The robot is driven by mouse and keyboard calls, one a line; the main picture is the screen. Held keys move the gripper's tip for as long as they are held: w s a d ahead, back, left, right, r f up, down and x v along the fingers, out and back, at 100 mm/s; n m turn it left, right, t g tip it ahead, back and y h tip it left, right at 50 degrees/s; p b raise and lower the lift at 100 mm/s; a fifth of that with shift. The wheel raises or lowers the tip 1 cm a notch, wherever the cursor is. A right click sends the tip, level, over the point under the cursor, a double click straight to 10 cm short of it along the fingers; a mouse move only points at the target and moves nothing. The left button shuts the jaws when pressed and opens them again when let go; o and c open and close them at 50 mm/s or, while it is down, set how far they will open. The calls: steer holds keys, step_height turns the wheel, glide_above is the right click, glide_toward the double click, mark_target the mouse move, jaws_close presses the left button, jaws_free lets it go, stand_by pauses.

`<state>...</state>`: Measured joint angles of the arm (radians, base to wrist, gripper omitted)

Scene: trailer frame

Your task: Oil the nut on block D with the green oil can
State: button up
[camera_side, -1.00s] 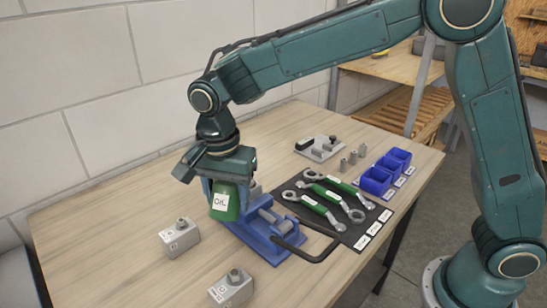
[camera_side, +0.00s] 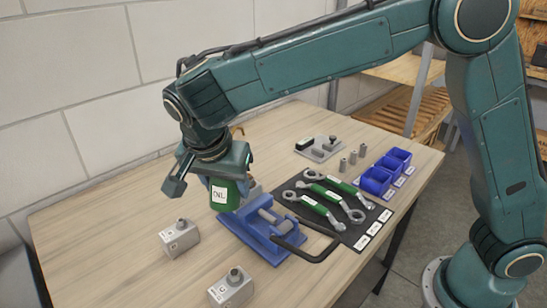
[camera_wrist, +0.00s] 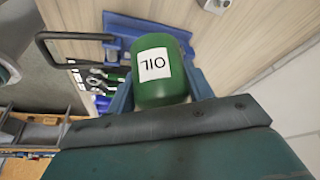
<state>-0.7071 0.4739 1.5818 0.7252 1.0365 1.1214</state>
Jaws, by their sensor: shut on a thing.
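The green oil can (camera_side: 226,194), with a white OIL label, is held in my gripper (camera_side: 222,185). In the wrist view the same can (camera_wrist: 165,92) sits between the two blue fingers of my gripper (camera_wrist: 160,85), which are shut on it. The can is above the table, beside and partly in front of the blue vise. One grey block with a nut (camera_side: 180,238) stands left of the vise. Another grey block with a nut (camera_side: 232,288) stands at the front. Their letters are too small to read surely. A further grey piece (camera_side: 254,190) is partly hidden behind the can.
The blue vise (camera_side: 262,236) with its black bent handle (camera_side: 310,250) lies close right of the can. A dark mat (camera_side: 349,232) with green-handled wrenches, blue bins (camera_side: 378,180) and small grey parts lie further right. The table's left side is clear.

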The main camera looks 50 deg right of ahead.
steer(key=shift+r, duration=0.15)
stand_by(0.3)
steer(key=shift+r+t+h, duration=0.9)
steer(key=shift+r+h, duration=0.5)
steer(key=shift+h, duration=0.2)
